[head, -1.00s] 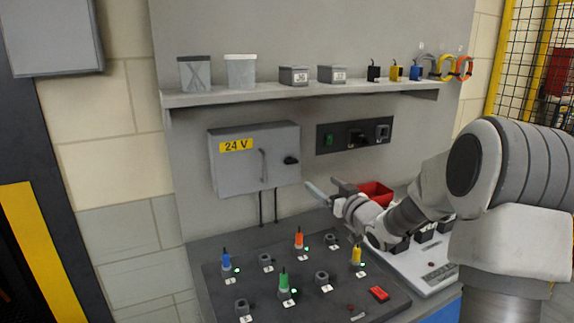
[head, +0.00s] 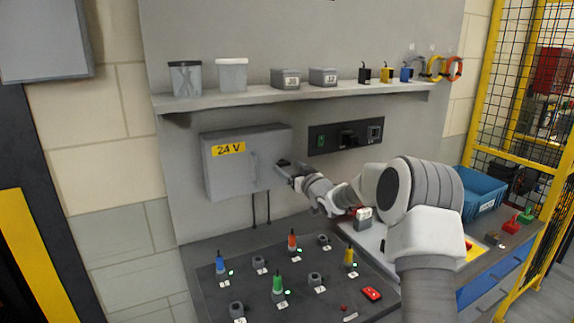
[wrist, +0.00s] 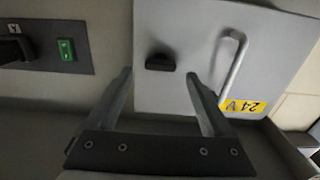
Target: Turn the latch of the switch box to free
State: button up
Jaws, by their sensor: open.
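The grey switch box (head: 228,178) with a yellow "24 V" label hangs on the wall panel, its door shut. Its black latch (head: 284,162) is at the door's right side, partly hidden by my gripper in the head view. In the wrist view the latch (wrist: 160,62) lies crosswise in that picture, ahead of and between my two fingertips. My gripper (wrist: 159,78) is open and empty, and its fingers appear apart from the latch. In the head view my gripper (head: 291,170) is at the box's right edge.
A grey door handle (wrist: 233,62) stands beside the latch. A black switch panel (head: 345,136) is right of the box. A shelf (head: 300,98) with cups and small boxes runs above. The board (head: 215,285) below carries several coloured plugs.

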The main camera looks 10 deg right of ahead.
aim_at(283, 162)
jog(key=shift+x, duration=1.2)
grip_shut()
